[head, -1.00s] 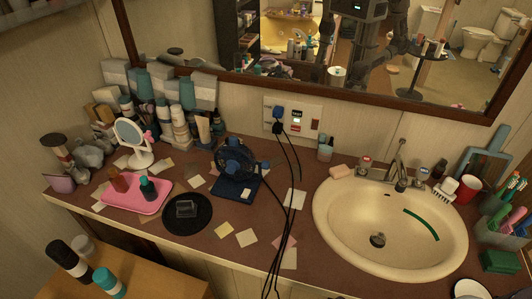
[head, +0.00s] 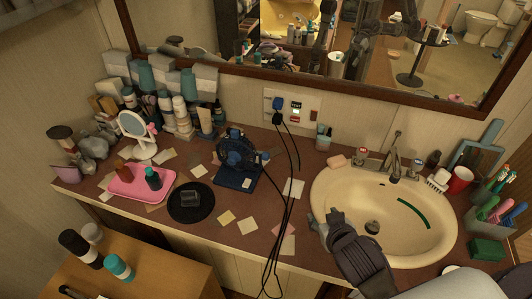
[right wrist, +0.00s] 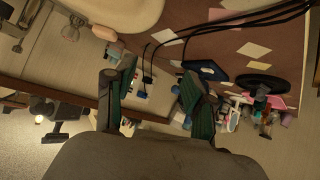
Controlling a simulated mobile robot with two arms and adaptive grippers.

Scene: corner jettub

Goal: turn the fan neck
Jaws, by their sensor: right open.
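The small dark-blue desk fan (head: 235,151) stands on its flat blue base (head: 238,178) in the middle of the counter, below the wall outlet. Its neck is dark and hard to make out at this size. My right gripper (head: 323,220) is open and empty over the left rim of the sink, to the right of and nearer than the fan, well apart from it. In the right wrist view, the two spread fingers frame the right gripper (right wrist: 158,88), and the blue fan base (right wrist: 205,70) shows beyond one finger, which partly hides the fan. My left gripper is not in view.
Black cables (head: 288,190) hang from the outlet (head: 293,110) between fan and right gripper. A black round tray (head: 190,215) and pink tray (head: 125,190) lie left of the fan. Bottles crowd the back left. The sink (head: 330,190) is at right; paper notes cover the middle.

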